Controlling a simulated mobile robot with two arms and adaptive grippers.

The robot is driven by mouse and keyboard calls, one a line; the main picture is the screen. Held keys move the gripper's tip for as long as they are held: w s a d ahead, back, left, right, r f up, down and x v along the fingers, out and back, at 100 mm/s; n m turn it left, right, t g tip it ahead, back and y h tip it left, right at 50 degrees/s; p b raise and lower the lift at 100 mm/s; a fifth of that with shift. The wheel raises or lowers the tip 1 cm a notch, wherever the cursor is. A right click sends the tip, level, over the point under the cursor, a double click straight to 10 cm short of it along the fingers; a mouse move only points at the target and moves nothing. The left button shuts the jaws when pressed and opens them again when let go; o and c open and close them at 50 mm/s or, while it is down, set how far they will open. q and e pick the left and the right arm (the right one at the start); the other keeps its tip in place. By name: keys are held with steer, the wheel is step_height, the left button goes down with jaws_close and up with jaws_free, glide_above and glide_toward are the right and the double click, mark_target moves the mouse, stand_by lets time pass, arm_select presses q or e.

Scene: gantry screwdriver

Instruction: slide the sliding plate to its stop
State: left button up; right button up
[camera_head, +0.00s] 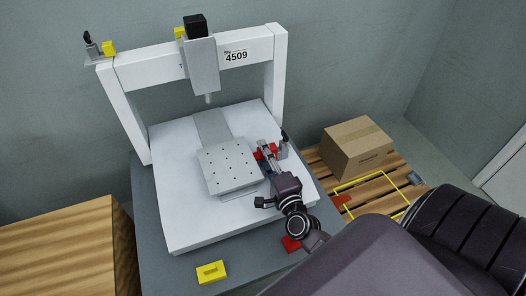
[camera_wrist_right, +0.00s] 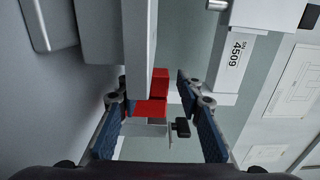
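The sliding plate (camera_head: 228,166) is a light grey square with rows of small holes. It lies on a grey strip (camera_head: 211,127) running back under the gantry's spindle (camera_head: 203,70). My right gripper (camera_head: 267,160) is at the plate's right side, beside a small red part. In the right wrist view the red part (camera_wrist_right: 153,92) shows between the two spread blue-padded fingers of my right gripper (camera_wrist_right: 154,88). The fingers look open; I cannot tell whether either touches anything. My left gripper is not in view.
A small clamp with a black knob (camera_head: 284,136) stands just right of my right gripper. The white gantry frame (camera_head: 275,75) rises behind. A cardboard box (camera_head: 354,148) sits on a pallet at right.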

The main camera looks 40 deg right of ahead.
steer(key=v, duration=1.1)
steer(key=shift+s, duration=0.1)
steer(key=shift+f, duration=0.1)
